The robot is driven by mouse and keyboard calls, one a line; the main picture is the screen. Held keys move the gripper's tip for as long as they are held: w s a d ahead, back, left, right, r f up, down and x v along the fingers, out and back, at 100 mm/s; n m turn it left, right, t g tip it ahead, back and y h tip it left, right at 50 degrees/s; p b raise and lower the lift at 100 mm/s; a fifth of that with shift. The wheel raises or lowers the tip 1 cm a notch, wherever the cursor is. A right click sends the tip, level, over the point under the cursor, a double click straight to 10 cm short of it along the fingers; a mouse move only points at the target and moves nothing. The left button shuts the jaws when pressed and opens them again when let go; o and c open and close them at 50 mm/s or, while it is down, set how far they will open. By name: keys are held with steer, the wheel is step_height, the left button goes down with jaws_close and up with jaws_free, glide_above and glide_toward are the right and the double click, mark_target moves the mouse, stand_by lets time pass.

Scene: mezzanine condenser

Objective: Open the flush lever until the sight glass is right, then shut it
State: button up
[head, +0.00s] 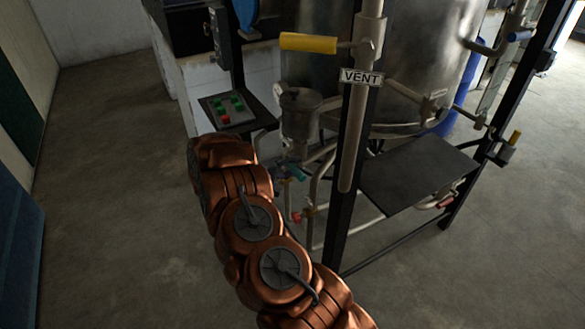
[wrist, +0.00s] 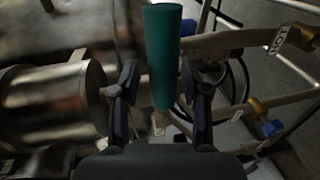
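A teal lever handle (wrist: 163,55) stands upright in the middle of the wrist view. A small teal handle (head: 294,173) also shows on the pipework in the head view, right of my arm. I cannot read a label saying which handle is the flush lever. My gripper (wrist: 163,98) has its two dark fingers on either side of the teal handle, with a visible gap at the left finger. It is open around the handle. In the head view I cannot make out the gripper beyond my copper arm. I cannot pick out the sight glass in either view.
A yellow handle (head: 308,43) sticks out left above the VENT plate (head: 361,77). A steel vessel (head: 328,66) stands behind a dark frame post. A button box (head: 227,109), a small steel pot (head: 301,116) and a dark shelf (head: 415,172) are close by. Floor is clear at left.

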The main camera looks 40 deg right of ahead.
steer(key=shift+o, duration=0.2)
steer(key=shift+s+f, duration=0.1)
steer(key=v, duration=1.2)
stand_by(0.3)
